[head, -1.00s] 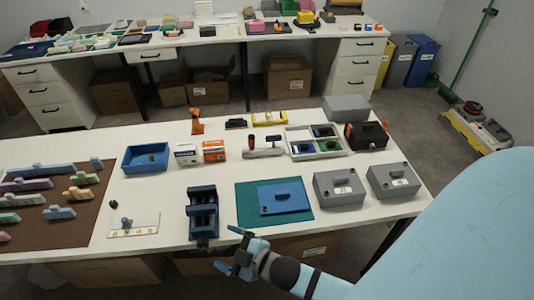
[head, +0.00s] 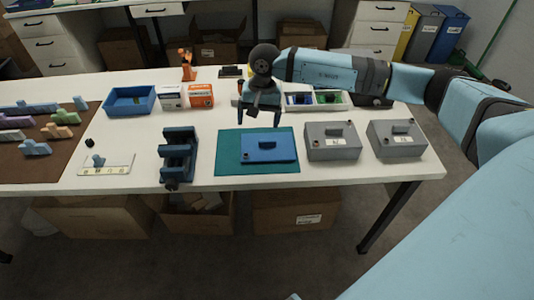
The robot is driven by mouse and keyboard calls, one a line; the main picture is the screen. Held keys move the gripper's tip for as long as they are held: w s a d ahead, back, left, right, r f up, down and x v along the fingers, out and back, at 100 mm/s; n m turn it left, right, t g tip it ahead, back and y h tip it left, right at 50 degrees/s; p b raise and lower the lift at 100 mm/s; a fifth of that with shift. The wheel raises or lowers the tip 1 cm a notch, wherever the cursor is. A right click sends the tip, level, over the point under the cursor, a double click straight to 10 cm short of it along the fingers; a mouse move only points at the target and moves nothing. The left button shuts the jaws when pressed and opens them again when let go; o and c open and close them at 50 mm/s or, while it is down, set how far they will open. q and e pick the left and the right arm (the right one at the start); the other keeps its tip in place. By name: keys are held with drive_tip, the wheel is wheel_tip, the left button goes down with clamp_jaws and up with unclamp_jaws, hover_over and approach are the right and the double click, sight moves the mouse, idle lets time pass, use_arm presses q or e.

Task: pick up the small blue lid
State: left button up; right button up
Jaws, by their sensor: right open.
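My left gripper is not in view.
Two grey boxes with lids (head: 332,153) (head: 397,150) stand right of the mat. A dark blue vise (head: 179,155) stands to its left. Behind are a blue tray (head: 130,108), small cartons (head: 201,97) and a white divided tray (head: 335,105), partly hidden by my arm.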

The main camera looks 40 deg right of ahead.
drive_tip(key=w+d+r+h, duration=0.1)
drive_tip(key=d+h, duration=0.1)
drive_tip(key=d, duration=0.2)
hover_over(267, 140)
drive_tip(key=shift+n, duration=0.3)
drive_tip(key=f, duration=0.7)
drive_tip(key=shift+s+d, duration=0.25)
drive_tip(key=shift+w+a+f, duration=0.1)
drive_tip(key=shift+a+f, duration=0.05)
drive_tip(key=shift+f, duration=1.5)
drive_tip(key=shift+w+a+f, duration=0.1)
drive_tip(key=shift+f, duration=1.5)
drive_tip(key=c, duration=1.1)
drive_tip(key=shift+o, duration=0.2)
drive_tip(key=shift+r, duration=0.15)
wheel_tip(267, 140, up, 20)
